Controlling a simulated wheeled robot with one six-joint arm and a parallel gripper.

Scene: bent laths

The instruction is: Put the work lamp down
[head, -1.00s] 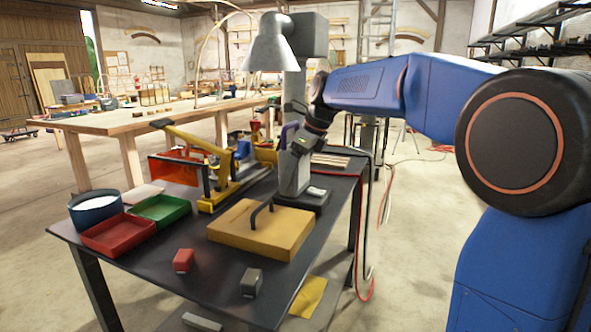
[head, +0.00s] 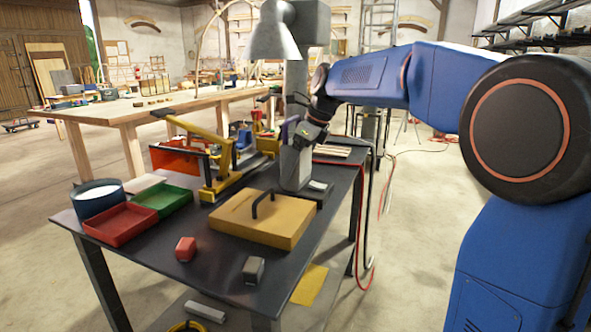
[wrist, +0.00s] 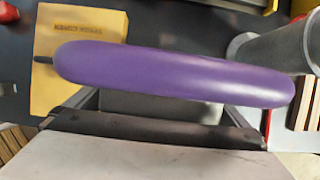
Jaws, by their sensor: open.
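The grey work lamp (head: 297,100) stands upright on the black table, its conical shade (head: 273,38) at the top and its base (head: 306,189) on the tabletop. A purple handle (wrist: 175,75) fills the middle of the wrist view, lying across in front of my jaws; only a little of it shows in the head view. The grey column (wrist: 272,47) is behind its right end. My gripper (wrist: 160,103) is open, close to the purple handle. I cannot tell whether the jaws touch it. In the head view my gripper is beside the lamp's column.
On the black table (head: 160,272) are a yellow box (head: 285,232), a red bin (head: 118,229), a green bin (head: 170,201), a blue pot (head: 97,202), a yellow lever tool (head: 222,175) and small red and grey blocks.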

